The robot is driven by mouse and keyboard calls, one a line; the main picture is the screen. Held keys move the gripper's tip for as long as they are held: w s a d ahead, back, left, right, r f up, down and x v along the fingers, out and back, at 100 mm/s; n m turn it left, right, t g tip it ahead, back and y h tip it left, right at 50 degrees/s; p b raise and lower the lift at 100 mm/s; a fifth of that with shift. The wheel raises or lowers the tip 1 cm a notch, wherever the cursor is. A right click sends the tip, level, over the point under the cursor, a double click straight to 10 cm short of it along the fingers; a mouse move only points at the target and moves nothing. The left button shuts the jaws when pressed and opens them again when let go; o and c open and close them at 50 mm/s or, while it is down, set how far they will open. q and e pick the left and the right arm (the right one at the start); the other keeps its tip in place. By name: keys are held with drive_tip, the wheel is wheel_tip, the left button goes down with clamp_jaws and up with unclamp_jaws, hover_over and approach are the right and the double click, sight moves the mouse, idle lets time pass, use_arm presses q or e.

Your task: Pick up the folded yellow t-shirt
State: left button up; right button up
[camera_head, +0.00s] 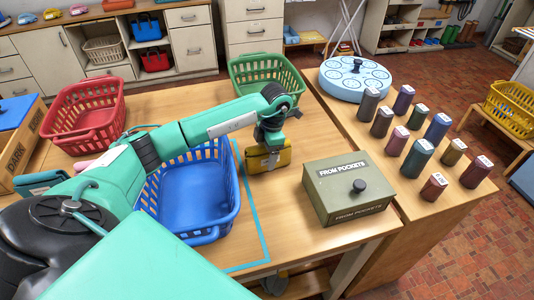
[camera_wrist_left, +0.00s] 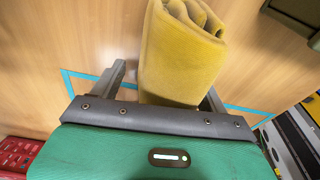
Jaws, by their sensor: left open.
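The folded yellow t-shirt (camera_head: 268,162) is a thick rolled bundle standing on the wooden table, just right of the blue basket. My left gripper (camera_head: 272,146) comes down over it from above and hides its top edge. In the left wrist view the t-shirt (camera_wrist_left: 182,55) fills the space between the two grey fingers of my left gripper (camera_wrist_left: 166,86), with its spiral fold at the far end. The fingers are apart. The left finger shows a gap to the cloth; the right finger is partly hidden behind it. My right gripper is not in view.
The blue basket (camera_head: 235,192) stands left of the t-shirt, inside a teal tape outline (camera_head: 258,225). A green box (camera_head: 334,210) marked FROM POCKETS stands to the right. A green basket (camera_head: 238,70) is behind and a red basket (camera_head: 118,108) is far left. Bare table lies in front.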

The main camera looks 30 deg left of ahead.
use_arm(q)
drive_tip(key=c, duration=1.2)
drive_tip(key=shift+o, duration=0.2)
drive_tip(key=shift+r, duration=0.1)
drive_tip(key=shift+r, duration=0.55)
wheel_tip(320, 180, up, 8)
drive_tip(key=shift+w+r+b, duration=0.1)
drive_tip(key=shift+b, duration=0.85)
wheel_tip(320, 180, up, 11)
drive_tip(key=p, duration=0.1)
drive_tip(key=shift+f, duration=0.2)
